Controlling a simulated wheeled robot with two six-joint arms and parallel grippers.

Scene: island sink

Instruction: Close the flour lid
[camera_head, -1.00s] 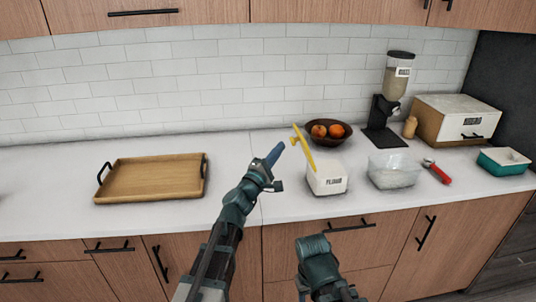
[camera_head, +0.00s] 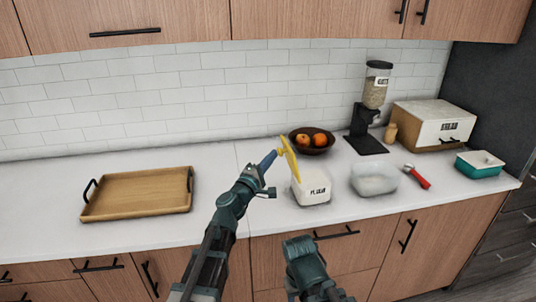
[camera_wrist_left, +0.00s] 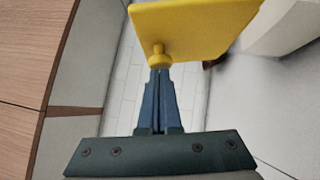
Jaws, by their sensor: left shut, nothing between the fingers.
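The white flour container (camera_head: 312,188) stands on the counter with its label facing front. Its yellow lid (camera_head: 290,158) is raised, tilted up at the left side of the container. My left gripper (camera_head: 268,160) is shut and empty, its fingertips at the lid's outer left face. In the left wrist view the yellow lid (camera_wrist_left: 195,28) fills the top, and its round knob (camera_wrist_left: 158,55) is right at the tips of my shut left gripper (camera_wrist_left: 158,75); I cannot tell whether they touch. My right arm shows at the bottom of the head view, but its gripper's fingers are not visible.
A clear container (camera_head: 374,180) and a red-handled tool (camera_head: 417,177) lie right of the flour. A fruit bowl (camera_head: 312,145) stands behind, with a dispenser (camera_head: 370,105) and bread box (camera_head: 433,125) further right. A wooden tray (camera_head: 137,192) is at the left. Counter between tray and flour is clear.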

